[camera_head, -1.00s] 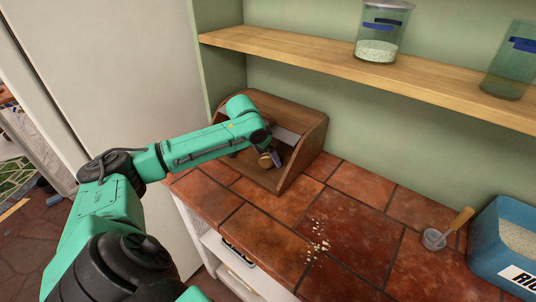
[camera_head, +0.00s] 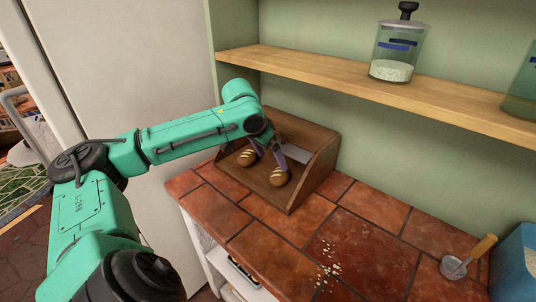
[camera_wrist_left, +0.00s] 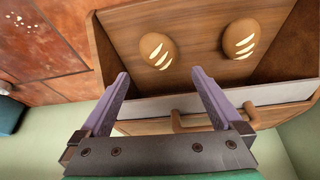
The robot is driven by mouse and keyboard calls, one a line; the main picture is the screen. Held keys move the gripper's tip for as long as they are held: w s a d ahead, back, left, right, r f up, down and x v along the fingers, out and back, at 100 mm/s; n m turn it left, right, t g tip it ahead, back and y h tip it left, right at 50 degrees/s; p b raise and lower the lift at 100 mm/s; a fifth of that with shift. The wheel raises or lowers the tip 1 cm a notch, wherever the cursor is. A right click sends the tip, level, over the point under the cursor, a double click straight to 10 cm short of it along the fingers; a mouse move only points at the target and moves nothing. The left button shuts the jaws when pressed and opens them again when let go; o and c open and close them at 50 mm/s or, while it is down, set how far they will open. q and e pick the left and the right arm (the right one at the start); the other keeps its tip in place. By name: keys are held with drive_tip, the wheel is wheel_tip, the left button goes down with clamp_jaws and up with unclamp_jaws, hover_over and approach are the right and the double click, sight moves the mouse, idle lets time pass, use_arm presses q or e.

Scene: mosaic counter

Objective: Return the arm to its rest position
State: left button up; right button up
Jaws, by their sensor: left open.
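My left arm reaches in from the left of the head view. Its gripper (camera_head: 270,160) is open at the wooden bread box (camera_head: 318,175), with nothing between the fingers. Two brown scored bread rolls lie in the box: one at the left (camera_head: 245,157) and one at the right (camera_head: 279,176), apart from each other. In the left wrist view the purple fingers (camera_wrist_left: 160,75) are spread, and both rolls (camera_wrist_left: 157,50) (camera_wrist_left: 241,38) lie beyond them. My right gripper is in neither view.
The box stands on a red tiled counter (camera_head: 275,242) under a wooden shelf (camera_head: 320,75) with a glass jar (camera_head: 392,65). White crumbs or grains (camera_head: 328,262) lie on the tiles. A scoop (camera_head: 465,258) and a blue container (camera_head: 515,265) are at the right.

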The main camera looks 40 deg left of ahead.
use_arm(q)
drive_tip(key=v, duration=0.2)
drive_tip(key=shift+s+r, duration=0.15)
drive_tip(key=shift+r, duration=0.2)
